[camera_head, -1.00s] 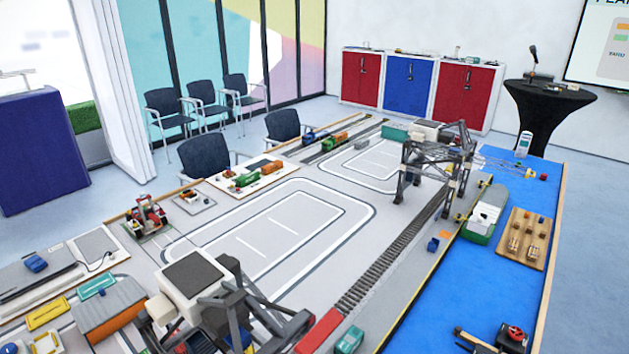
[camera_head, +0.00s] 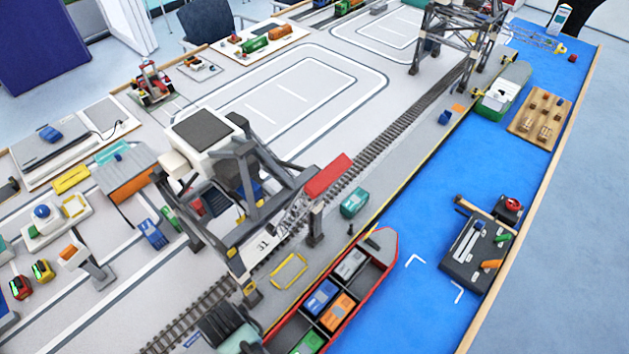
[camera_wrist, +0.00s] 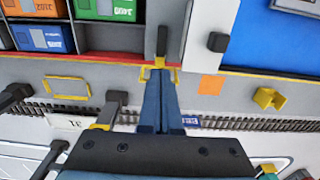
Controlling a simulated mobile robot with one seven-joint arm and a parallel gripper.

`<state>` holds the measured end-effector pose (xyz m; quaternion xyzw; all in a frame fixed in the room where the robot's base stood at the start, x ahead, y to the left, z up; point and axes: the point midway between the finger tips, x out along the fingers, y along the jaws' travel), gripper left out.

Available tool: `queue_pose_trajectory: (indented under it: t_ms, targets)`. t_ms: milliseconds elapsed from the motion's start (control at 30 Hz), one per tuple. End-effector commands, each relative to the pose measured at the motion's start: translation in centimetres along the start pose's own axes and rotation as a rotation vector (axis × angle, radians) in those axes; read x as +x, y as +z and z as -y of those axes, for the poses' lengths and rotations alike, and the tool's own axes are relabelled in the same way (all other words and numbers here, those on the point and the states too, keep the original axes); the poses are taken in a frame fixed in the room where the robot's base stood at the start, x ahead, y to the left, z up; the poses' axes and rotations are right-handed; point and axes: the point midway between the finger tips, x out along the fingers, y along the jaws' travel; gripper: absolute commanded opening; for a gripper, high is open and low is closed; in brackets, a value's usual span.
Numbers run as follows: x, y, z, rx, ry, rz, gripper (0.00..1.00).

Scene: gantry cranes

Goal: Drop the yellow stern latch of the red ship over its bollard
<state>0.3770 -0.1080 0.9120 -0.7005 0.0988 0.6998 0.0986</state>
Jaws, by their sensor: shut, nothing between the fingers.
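In the wrist view my gripper (camera_wrist: 160,76) is shut and empty, its blue-grey fingers reaching from the bottom edge up to the red ship's side. A yellow fitting, seemingly the stern latch (camera_wrist: 146,72), shows on both sides of the fingertips. A dark upright post or handle (camera_wrist: 162,42) stands just beyond it. The fingers hide part of the fitting, and I cannot tell whether they touch it or where the bollard is. The red ship (camera_wrist: 110,57) lies along the quay; the head view shows its bow end (camera_head: 385,243), with its other end cut off at the bottom.
Containers (camera_wrist: 106,8) stand in the ship's hold beside a white block (camera_wrist: 208,32). An orange square (camera_wrist: 210,85) and a yellow bracket (camera_wrist: 268,98) are on the quay. A gantry crane (camera_head: 240,190) stands beside the ship. Blue water (camera_head: 410,220) is largely open right of the bow.

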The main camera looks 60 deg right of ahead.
Motion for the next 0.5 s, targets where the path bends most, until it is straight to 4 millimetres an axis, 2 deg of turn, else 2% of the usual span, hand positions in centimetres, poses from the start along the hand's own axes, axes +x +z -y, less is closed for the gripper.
queue_pose_trajectory:
  t_ms: [500]
  targets:
    - [0.7, -1.6, 0.0, 0.000, 0.000, 0.001, 0.00]
